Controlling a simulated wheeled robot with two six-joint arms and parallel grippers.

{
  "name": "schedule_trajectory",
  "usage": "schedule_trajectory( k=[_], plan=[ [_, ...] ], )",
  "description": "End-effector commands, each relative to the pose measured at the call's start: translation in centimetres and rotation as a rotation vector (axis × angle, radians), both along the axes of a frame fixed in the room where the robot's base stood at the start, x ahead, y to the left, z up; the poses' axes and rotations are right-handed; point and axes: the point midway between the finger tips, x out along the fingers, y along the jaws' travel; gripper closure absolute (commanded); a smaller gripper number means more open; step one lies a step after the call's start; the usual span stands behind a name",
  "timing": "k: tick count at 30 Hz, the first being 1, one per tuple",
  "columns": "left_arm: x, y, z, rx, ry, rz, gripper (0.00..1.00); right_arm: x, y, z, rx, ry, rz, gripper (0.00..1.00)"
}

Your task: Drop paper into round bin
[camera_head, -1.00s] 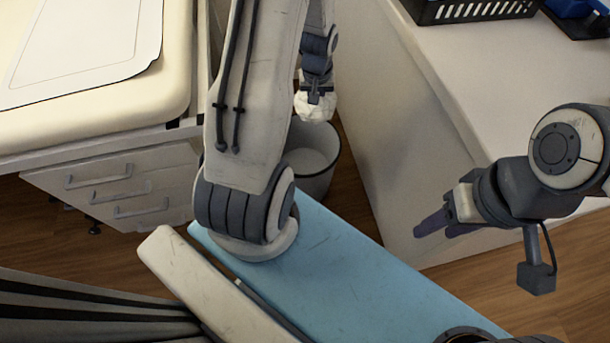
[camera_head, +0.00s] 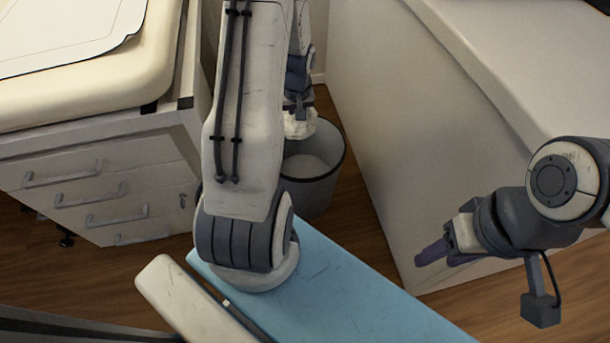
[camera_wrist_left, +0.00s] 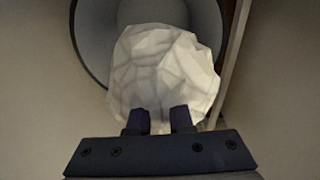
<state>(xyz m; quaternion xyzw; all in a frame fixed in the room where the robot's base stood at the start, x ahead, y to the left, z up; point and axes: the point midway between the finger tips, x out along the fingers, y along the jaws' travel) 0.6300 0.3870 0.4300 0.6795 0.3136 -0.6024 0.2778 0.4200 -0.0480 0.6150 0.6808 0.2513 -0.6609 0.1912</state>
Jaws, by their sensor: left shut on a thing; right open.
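A crumpled white ball of paper (camera_wrist_left: 160,72) is held in my left gripper (camera_wrist_left: 160,121), which is shut on it. In the head view the paper (camera_head: 299,126) shows at the rim of the round grey bin (camera_head: 318,190), partly hidden by my left arm. In the left wrist view the bin (camera_wrist_left: 92,45) shows behind the paper, its dark rim curving around the paper's left and top. The paper seems above the bin's opening; its exact height is hard to tell. My right gripper (camera_head: 434,252) is open and empty at the right, away from the bin.
A white drawer cabinet (camera_head: 110,190) with a cream padded top stands left of the bin. A white counter (camera_head: 400,130) stands close on the bin's right. Wooden floor (camera_head: 345,190) shows between them.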

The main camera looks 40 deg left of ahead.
Motion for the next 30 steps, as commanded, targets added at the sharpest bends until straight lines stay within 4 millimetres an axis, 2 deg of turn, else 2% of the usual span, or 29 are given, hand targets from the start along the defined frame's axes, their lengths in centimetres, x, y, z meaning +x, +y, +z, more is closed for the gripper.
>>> schedule_trajectory(
  k=[1,3,12,13,15,16,25,30],
  plan=[
    [0.0,0.0,-1.1,0.0,0.0,0.0,1.0,0.0,0.0,-1.1,0.0,0.0,0.0,0.5],
    [0.0,0.0,-1.5,0.0,0.0,0.0,1.0,0.0,0.0,-1.5,0.0,0.0,0.0,0.5],
    [0.0,0.0,-1.5,0.0,0.0,0.0,1.0,0.0,0.0,-1.5,0.0,0.0,0.0,0.5],
    [0.0,0.0,-1.5,0.0,0.0,0.0,0.78,0.0,0.0,-1.5,0.0,0.0,0.0,0.5],
    [0.0,0.0,-1.5,0.0,0.0,0.0,0.51,0.0,0.0,-1.5,0.0,0.0,0.0,0.5],
    [0.0,0.0,-1.5,0.0,0.0,0.0,0.47,0.0,0.0,-1.5,0.0,0.0,0.0,0.5],
    [0.0,0.0,-1.4,0.0,0.0,0.0,0.47,0.0,0.0,-1.4,0.0,0.0,0.0,0.5],
    [0.0,-0.1,0.6,0.001,-0.003,0.0,0.47,0.0,0.0,-0.3,0.0,0.0,0.0,0.5]
  ],
)
